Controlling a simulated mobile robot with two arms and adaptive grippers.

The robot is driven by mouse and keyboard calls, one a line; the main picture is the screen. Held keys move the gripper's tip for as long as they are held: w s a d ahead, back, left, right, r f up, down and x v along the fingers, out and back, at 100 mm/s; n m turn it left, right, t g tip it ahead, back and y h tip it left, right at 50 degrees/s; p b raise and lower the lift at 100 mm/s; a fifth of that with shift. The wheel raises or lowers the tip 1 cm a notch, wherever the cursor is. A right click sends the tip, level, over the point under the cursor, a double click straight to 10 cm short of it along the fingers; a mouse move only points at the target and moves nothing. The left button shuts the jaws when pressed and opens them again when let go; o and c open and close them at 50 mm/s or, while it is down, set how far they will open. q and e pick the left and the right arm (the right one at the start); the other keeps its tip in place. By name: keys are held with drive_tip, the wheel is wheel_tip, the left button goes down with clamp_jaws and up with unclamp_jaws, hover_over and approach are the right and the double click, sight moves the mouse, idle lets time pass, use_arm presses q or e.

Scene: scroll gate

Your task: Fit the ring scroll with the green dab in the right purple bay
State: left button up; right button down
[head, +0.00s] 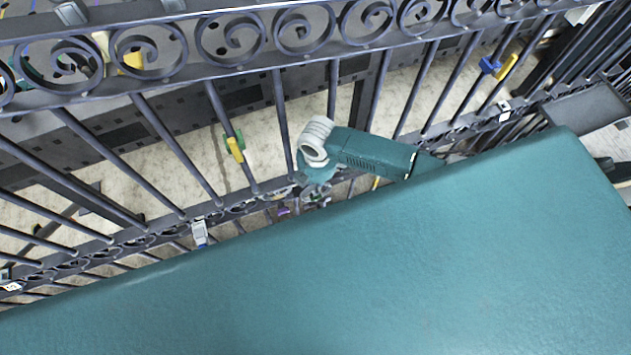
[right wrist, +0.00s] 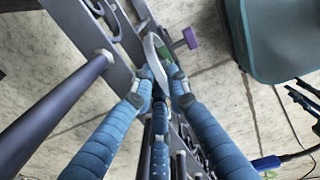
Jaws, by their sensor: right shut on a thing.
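My right gripper (head: 318,188) hangs low at the gate's lower scroll band in the head view, largely hidden behind its own arm. In the right wrist view the right gripper (right wrist: 160,88) has its blue-wrapped fingers shut on a pale grey ring scroll (right wrist: 153,52), seen nearly edge-on. A small green patch shows beside its inner face. A purple piece (right wrist: 187,39) sticks out from the gate just beyond the ring, to its right. Purple also shows small in the head view (head: 283,211), near the gripper. I cannot tell whether the ring touches the gate. My left gripper is not in view.
The dark gate (head: 275,120) has upright bars and a top row of scrolls. A yellow-and-green piece (head: 236,148) is on a bar left of my right arm. Blue (head: 490,66) and yellow (head: 507,69) pieces sit at upper right. Pale floor shows beyond.

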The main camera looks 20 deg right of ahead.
idle(0.8)
drive_tip(key=shift+f+b, duration=0.7)
drive_tip(key=shift+f, duration=0.8)
idle(1.3)
drive_tip(key=c, duration=1.6)
unclamp_jaws()
drive_tip(key=shift+r, duration=0.25)
drive_tip(key=r, duration=1.1)
drive_tip(key=shift+s+r, duration=0.25)
